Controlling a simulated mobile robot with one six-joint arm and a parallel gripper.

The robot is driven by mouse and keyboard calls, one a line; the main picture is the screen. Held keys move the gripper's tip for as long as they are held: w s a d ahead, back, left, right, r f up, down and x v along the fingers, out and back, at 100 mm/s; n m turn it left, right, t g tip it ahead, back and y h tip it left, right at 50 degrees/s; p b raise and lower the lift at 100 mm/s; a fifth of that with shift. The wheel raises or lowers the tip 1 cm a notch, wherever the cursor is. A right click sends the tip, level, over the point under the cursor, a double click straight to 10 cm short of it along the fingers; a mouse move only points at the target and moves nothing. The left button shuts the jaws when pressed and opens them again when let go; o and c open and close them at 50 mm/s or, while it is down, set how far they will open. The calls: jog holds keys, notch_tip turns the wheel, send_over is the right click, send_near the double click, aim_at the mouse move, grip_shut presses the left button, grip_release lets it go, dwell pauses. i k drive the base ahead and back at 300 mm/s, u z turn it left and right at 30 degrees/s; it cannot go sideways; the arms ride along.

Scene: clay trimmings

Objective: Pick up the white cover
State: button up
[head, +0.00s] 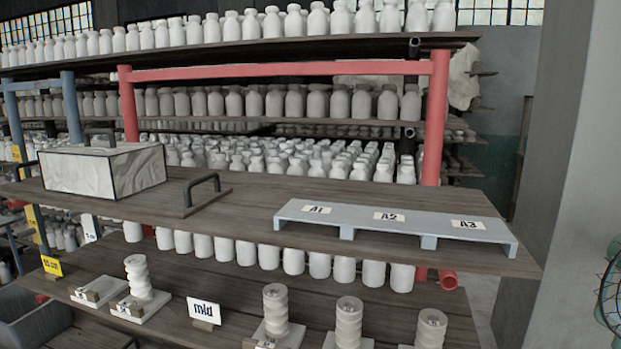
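A white box-shaped cover (82,174) stands on the left of the upper wooden shelf board. What is under the cover is hidden. My gripper is not in view.
A grey rack (320,224) labelled A1, A2 and A3 stands on the same board (245,205), to the right, with bare wood between. Below are ribbed white pieces (138,277) on small bases and a sign (205,312). Rows of white bottles fill the shelves behind.

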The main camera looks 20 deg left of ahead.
aim_at(114, 171)
jog(key=u, duration=1.85)
jog(key=k, duration=1.3)
jog(key=u, duration=0.75)
jog(key=i, duration=2.5)
jog(key=z, duration=0.8)
